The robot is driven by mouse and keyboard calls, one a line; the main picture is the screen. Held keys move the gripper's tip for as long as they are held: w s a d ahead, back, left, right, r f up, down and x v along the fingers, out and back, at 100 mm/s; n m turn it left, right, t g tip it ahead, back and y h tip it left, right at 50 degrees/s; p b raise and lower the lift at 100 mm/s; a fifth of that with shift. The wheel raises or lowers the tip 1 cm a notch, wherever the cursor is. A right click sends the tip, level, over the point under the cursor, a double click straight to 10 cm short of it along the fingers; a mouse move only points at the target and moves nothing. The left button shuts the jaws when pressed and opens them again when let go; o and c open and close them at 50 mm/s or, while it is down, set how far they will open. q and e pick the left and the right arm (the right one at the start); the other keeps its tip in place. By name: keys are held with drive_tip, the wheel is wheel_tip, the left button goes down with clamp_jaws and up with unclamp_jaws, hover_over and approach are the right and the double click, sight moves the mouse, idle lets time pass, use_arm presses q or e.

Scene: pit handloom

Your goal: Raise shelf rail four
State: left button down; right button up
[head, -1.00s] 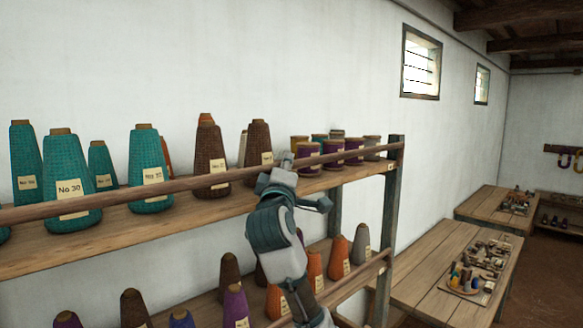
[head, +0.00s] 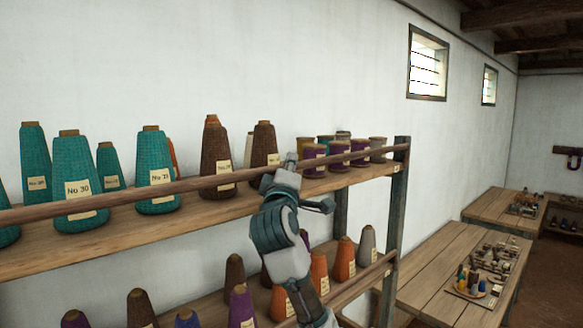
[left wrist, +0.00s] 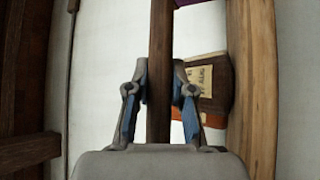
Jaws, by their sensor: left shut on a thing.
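The wooden rail (head: 120,196) runs along the front of the upper shelf (head: 120,239), a little above its board and in front of the yarn cones. Its right end meets the shelf's dark post (head: 397,205). My left gripper (head: 286,163) is shut around this rail, towards its right half. The picture does not show a number on the rail. My right gripper is not in view.
Teal cones (head: 77,180), brown cones (head: 216,160) and small spools (head: 338,155) stand close behind the rail. A lower rail (head: 350,285) fronts the lower shelf's cones (head: 320,272). Wooden tables (head: 430,270) stand to the right. The wall above the shelf is bare.

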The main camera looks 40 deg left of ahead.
use_arm(q)
drive_tip(key=shift+w+a+f, duration=0.15)
drive_tip(key=shift+f, duration=0.2)
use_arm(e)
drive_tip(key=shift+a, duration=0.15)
use_arm(q)
drive_tip(key=c, duration=1)
unclamp_jaws()
drive_tip(key=shift+a, duration=0.1)
drive_tip(key=shift+w+a, duration=0.1)
drive_tip(key=shift+a, duration=0.1)
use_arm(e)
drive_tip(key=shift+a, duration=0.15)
use_arm(q)
drive_tip(key=shift+a, duration=0.1)
drive_tip(key=v, duration=1.2)
drive_tip(key=shift+w+a+f, duration=0.1)
